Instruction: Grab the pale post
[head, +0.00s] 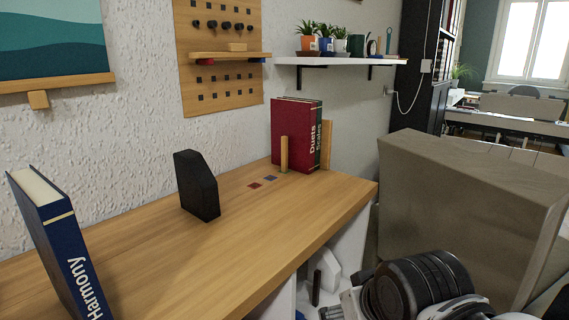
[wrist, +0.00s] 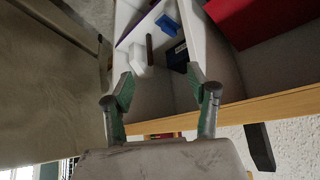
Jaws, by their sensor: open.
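A pale wooden post (head: 284,154) stands upright on the desk, in front of the dark red books (head: 296,132) at the desk's far end. I cannot make the post out in the wrist view. My gripper (wrist: 160,80) is open and empty in the wrist view, its two fingers wide apart. Beyond the fingers is a white compartment, not the post. In the head view part of my arm shows at the bottom right, off the desk's front side; the fingers cannot be made out there.
A black holder (head: 196,185) stands mid-desk, and a blue book (head: 62,245) leans at the left. Two small flat patches, red and blue, lie near the post. A white block (wrist: 137,55) and a dark upright bar (wrist: 149,48) sit below the desk.

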